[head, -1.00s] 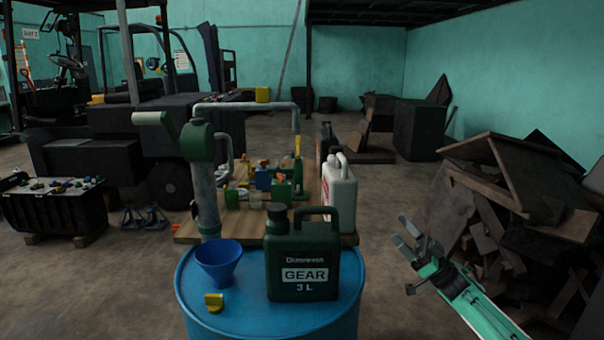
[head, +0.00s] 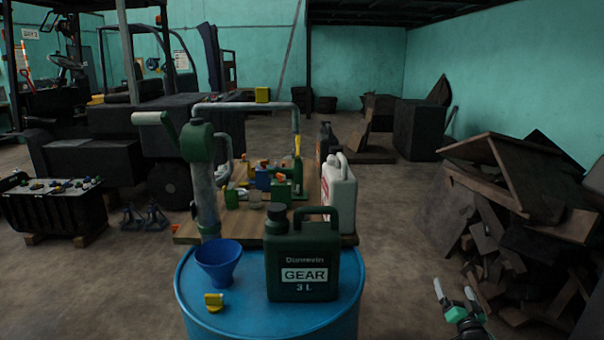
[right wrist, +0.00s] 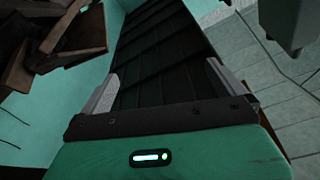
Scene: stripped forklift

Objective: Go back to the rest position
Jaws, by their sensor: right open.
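My right gripper (head: 455,291) is low at the right of the head view, to the right of the blue drum and apart from it. Its two fingers are spread, with nothing between them. In the right wrist view the fingers (right wrist: 160,88) stand wide apart and empty. My left gripper is not in the head view. A dark green gear oil jug (head: 302,262) stands upright on the blue drum (head: 262,322). A blue funnel (head: 218,262) and a small yellow piece (head: 214,301) are on the drum's top, left of the jug.
A hand pump (head: 203,180) rises at the drum's back left. Behind it a wooden board (head: 190,233) bears a white jug (head: 341,190) and several small items. A pile of scrap wood (head: 510,210) lies at the right. A forklift (head: 150,125) stands back left. Floor right of the drum is clear.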

